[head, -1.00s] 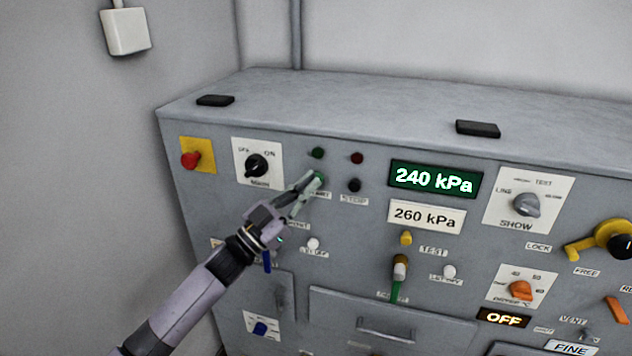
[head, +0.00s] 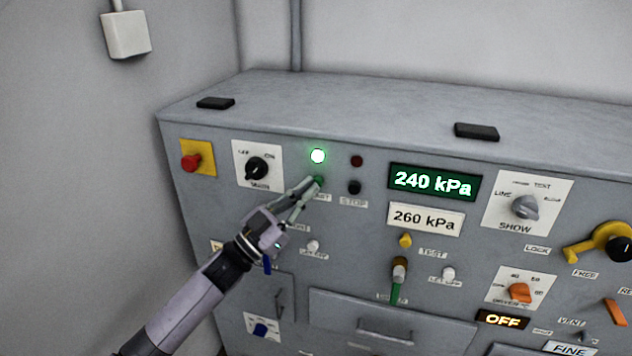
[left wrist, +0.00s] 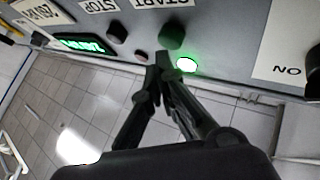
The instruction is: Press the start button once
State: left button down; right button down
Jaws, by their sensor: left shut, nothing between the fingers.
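The green start button (head: 319,180) sits on the grey panel below a round lamp (head: 317,156) that glows bright green. My left gripper (head: 316,182) is shut and empty, its fingertips at the start button. In the left wrist view the start button (left wrist: 171,36) is just beyond the fingertips (left wrist: 163,60), and the lit lamp (left wrist: 186,65) is beside them. Whether the tips touch the button I cannot tell for sure. The start label is partly hidden by the fingers in the head view. My right gripper is not in view.
The black stop button (head: 354,187) and a dark red lamp (head: 357,161) are close to the right. A black main knob (head: 257,168) and a red button (head: 191,162) are to the left. A green display (head: 433,182) reads 240 kPa.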

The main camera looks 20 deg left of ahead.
pick_arm(q)
jog(key=shift+s, duration=0.25)
jog(key=s+p, duration=0.2)
jog(key=s, duration=0.3)
jog(key=shift+a, duration=0.1)
dwell(0.3)
dwell(0.4)
